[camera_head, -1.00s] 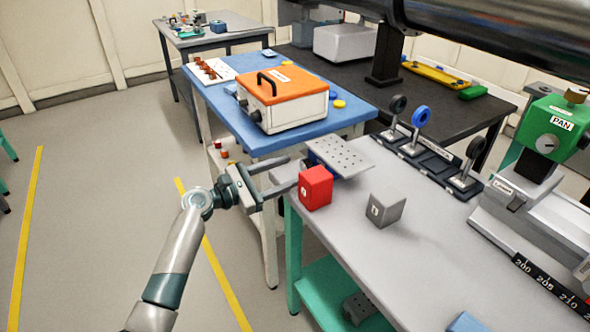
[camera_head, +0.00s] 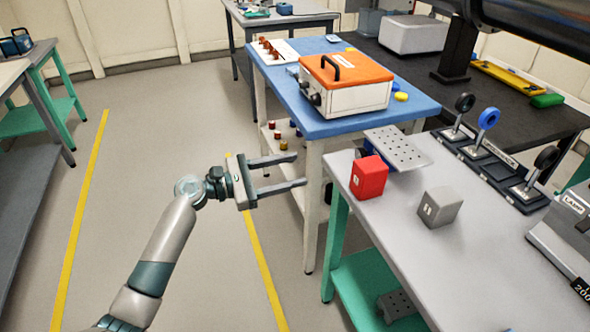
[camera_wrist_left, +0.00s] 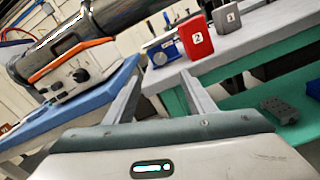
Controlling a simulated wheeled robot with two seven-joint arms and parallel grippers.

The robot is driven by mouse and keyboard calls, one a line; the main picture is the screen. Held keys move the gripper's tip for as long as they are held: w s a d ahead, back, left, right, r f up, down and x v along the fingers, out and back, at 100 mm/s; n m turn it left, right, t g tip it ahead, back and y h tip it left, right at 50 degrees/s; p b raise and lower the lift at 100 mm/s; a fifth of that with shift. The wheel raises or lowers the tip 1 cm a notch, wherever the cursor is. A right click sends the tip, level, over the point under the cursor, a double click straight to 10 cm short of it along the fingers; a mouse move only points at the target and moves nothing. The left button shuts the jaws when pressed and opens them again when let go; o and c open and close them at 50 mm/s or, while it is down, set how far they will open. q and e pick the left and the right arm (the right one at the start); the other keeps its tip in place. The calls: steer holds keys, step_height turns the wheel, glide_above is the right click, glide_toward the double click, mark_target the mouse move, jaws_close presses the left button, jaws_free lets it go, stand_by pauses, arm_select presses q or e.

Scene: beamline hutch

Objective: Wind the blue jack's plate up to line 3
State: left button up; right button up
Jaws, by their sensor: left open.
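The blue jack's perforated grey plate (camera_head: 397,148) shows at the far left corner of the grey bench, behind the red block. Only a little of its blue body (camera_head: 369,147) shows below the plate. In the left wrist view the blue jack (camera_wrist_left: 165,53) stands left of the red block, beyond the fingers. My left gripper (camera_head: 301,171) is open and empty, left of the bench and apart from the jack. Its two fingers point toward the bench; they also show in the left wrist view (camera_wrist_left: 160,78). The line marks cannot be made out. My right gripper is out of view.
A red block (camera_head: 369,177) marked 2 and a grey block (camera_head: 440,207) marked 1 stand close to the jack. The blue table (camera_head: 300,105) with an orange-topped box (camera_head: 345,83) is behind. Open floor (camera_head: 190,130) lies left of the bench.

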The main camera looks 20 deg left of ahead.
arm_select(q)
steer(key=shift+c, duration=0.3)
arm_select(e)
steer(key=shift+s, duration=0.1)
